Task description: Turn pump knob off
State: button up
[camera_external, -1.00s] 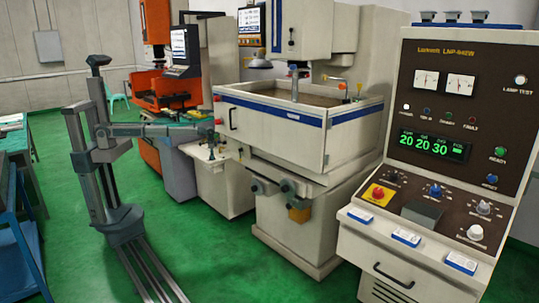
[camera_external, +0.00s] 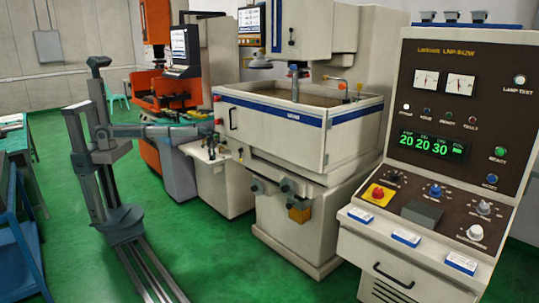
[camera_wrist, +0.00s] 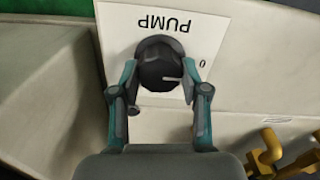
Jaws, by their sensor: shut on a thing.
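The pump knob (camera_wrist: 160,66) is round and black with a short white line on its face. In the wrist view the line points right, a little below the "0" mark. The knob sits on a white label plate (camera_wrist: 200,30) reading PUMP, which appears upside down. My gripper (camera_wrist: 160,84) is shut on the knob, with one finger on its left and one on its right. The lower edge of the knob lies between the fingers. In the external view my gripper (camera_external: 214,147) is at the small side ledge of the machine; the knob is too small to make out there.
Yellow fittings (camera_wrist: 268,150) stand close to the lower right of my gripper in the wrist view. The white machine tank (camera_external: 270,122) is just right of my gripper in the external view. A control console (camera_external: 440,130) stands far right. Green floor is open around the rail.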

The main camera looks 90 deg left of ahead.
dwell(0.5)
jog(key=o, duration=1.1)
jog(key=shift+o, duration=0.2)
jog(key=shift+r, duration=0.1)
notch_tip(320, 180, up, 12)
